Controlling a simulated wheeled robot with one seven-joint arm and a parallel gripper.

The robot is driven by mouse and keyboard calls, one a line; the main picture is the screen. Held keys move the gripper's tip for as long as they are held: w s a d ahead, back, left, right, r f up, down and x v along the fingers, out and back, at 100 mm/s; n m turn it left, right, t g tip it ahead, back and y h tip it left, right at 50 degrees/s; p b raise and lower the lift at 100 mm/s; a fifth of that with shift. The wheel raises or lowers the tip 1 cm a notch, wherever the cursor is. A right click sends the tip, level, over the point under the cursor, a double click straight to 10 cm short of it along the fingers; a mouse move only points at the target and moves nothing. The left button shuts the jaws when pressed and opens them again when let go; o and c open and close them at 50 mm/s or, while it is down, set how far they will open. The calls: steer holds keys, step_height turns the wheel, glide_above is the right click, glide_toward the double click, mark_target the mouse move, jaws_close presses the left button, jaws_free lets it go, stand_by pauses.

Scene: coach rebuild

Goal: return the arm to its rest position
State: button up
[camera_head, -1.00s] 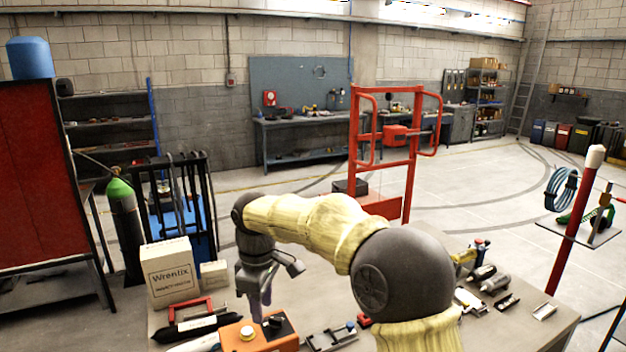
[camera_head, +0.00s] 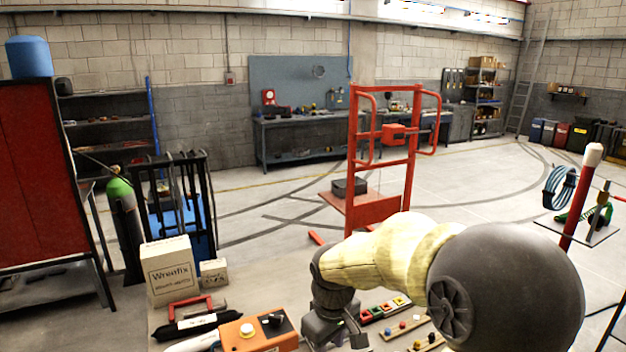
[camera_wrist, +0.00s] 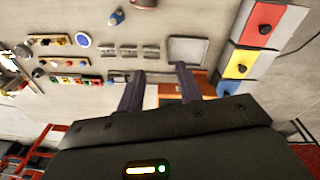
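My arm, in yellow covers with dark grey joints, reaches across the lower right of the head view, its large round joint close to the camera. My gripper shows only partly at the bottom of the head view, over the bench and just right of the orange control box (camera_head: 258,342); its fingertips are not clear there. In the wrist view my gripper (camera_wrist: 160,71) has its two dark fingers apart with nothing held between them. The bench top with small parts lies beyond the fingers.
On the bench stand a white Wrenfix box (camera_head: 170,275), a red-handled item (camera_head: 190,303) and a strip of coloured blocks (camera_head: 385,309). A red trolley frame (camera_head: 411,160) stands behind the bench. A red post (camera_head: 578,205) rises at right. Wrist view shows red, yellow and blue panels (camera_wrist: 240,65).

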steer(key=s+d+f+m+t, duration=0.1)
steer(key=s+d+f+m, duration=0.4)
steer(key=s+d+m, duration=0.3)
steer(key=s+d, duration=0.4)
steer(key=shift+f, duration=0.15)
